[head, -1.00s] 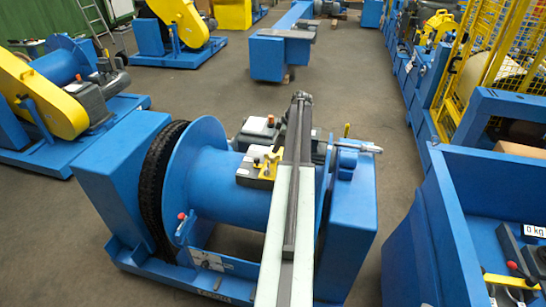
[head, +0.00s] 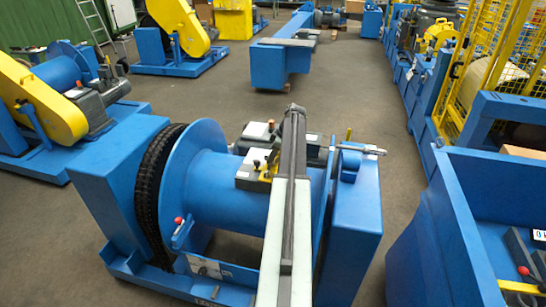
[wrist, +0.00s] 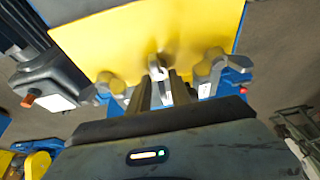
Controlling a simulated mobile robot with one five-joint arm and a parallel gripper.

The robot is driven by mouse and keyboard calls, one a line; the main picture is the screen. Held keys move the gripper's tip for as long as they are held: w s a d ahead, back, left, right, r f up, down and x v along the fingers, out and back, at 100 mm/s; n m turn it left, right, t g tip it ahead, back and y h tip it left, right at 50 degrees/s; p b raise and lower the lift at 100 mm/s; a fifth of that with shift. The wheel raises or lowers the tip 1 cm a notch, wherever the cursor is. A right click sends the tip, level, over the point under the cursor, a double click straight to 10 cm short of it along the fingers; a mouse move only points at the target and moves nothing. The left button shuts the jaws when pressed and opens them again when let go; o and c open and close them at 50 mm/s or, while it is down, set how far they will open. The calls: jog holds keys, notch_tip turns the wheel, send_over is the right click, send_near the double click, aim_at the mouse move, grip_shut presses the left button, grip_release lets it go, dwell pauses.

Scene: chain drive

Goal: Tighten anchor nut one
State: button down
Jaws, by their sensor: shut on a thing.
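In the wrist view my gripper (wrist: 163,88) has its two dark fingers close together on a small grey metal piece (wrist: 158,68). The piece lies in front of a yellow panel (wrist: 150,40). I cannot tell whether it is anchor nut one; its thread and seat are hidden. Grey metal fittings (wrist: 213,68) stand to the right of the fingers, apart from them. In the head view my arm reaches forward over a blue drum machine (head: 235,190), and the fingertips cannot be made out there.
Open floor (head: 200,88) lies beyond the drum machine.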

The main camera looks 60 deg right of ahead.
jog(key=c, duration=1.5)
grip_release()
jog(key=shift+r, duration=0.1)
jog(key=p+v, duration=0.7)
jog(key=v, duration=0.1)
jog(key=shift+f, duration=0.25)
